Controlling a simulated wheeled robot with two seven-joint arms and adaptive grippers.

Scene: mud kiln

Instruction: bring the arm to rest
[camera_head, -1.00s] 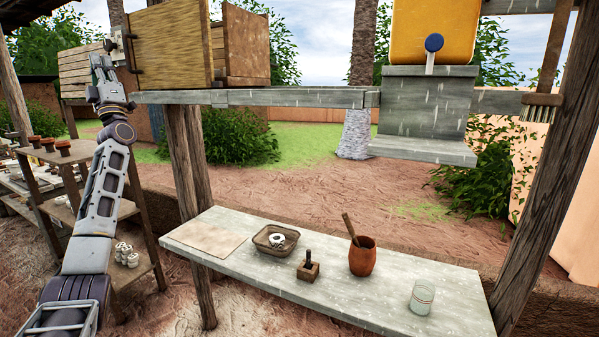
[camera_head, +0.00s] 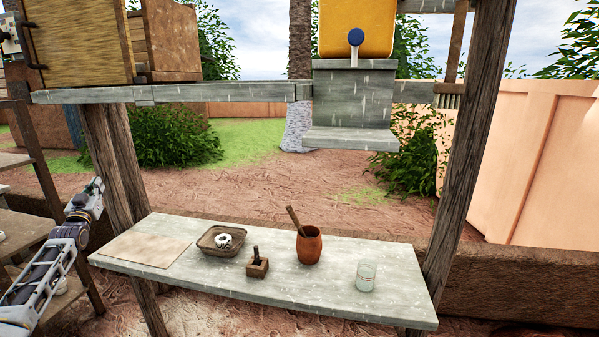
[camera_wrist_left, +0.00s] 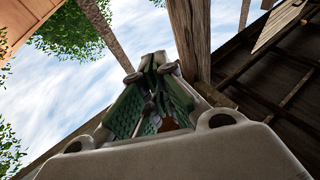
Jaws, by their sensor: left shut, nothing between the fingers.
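My left arm comes in from the left edge of the head view. My left gripper (camera_head: 98,184) is at its upper end, left of the stone table (camera_head: 200,284) and in front of a wooden post. It is apart from the things on the table. In the left wrist view its green-padded fingers (camera_wrist_left: 154,62) are shut with nothing between them, against sky and timber posts. My right gripper is not in view.
A wooden cabinet (camera_head: 80,45) and a yellow dispenser (camera_head: 350,25) stand above.

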